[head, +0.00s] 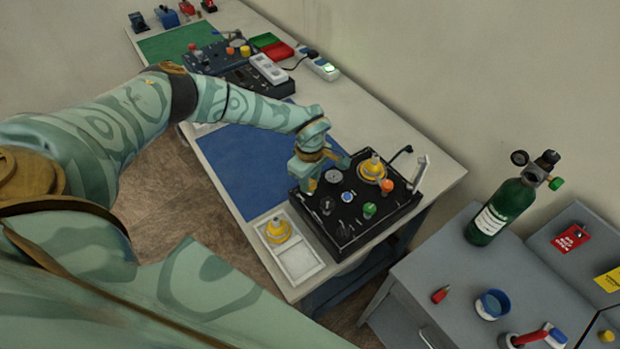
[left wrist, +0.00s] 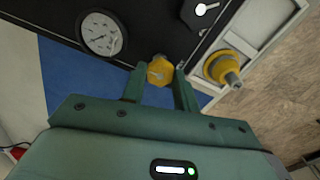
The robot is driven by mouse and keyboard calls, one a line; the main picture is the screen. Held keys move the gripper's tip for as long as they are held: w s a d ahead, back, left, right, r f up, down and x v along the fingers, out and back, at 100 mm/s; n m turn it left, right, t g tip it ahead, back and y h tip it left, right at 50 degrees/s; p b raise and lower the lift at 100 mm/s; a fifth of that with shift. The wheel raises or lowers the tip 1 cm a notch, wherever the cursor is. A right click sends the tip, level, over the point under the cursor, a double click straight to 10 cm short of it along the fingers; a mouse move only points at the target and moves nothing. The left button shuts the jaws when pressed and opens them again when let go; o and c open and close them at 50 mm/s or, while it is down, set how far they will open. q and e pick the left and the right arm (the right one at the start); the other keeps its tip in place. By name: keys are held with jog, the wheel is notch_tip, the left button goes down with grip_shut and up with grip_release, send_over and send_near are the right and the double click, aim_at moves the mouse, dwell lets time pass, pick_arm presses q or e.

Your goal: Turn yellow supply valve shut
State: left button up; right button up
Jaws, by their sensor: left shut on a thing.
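The black oxygen trainer panel (head: 345,240) sits on the long table. My left gripper (head: 308,184) is over the panel's left end, pointing down. In the left wrist view its two green fingers (left wrist: 160,84) are closed on either side of a yellow faceted knob, the yellow supply valve (left wrist: 160,71), at the panel's edge. In the head view my gripper hides this valve. A round white gauge (left wrist: 101,33) is beside it; a gauge also shows in the head view (head: 333,176). My right gripper is not in view.
A white tray (head: 306,272) at the panel's near side holds a yellow fitting (head: 278,231). Another yellow fitting (head: 372,168), an orange knob (head: 386,186) and a green knob (head: 369,210) stand on the panel. A green cylinder (head: 492,212) stands on a grey cabinet at right.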

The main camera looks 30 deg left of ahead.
aim_at(311, 183)
pick_arm(q)
jog(key=o, duration=1)
jog(key=shift+d, duration=0.1)
notch_tip(311, 183, up, 16)
jog(key=shift+r+p, duration=0.25)
jog(key=shift+p, duration=0.2)
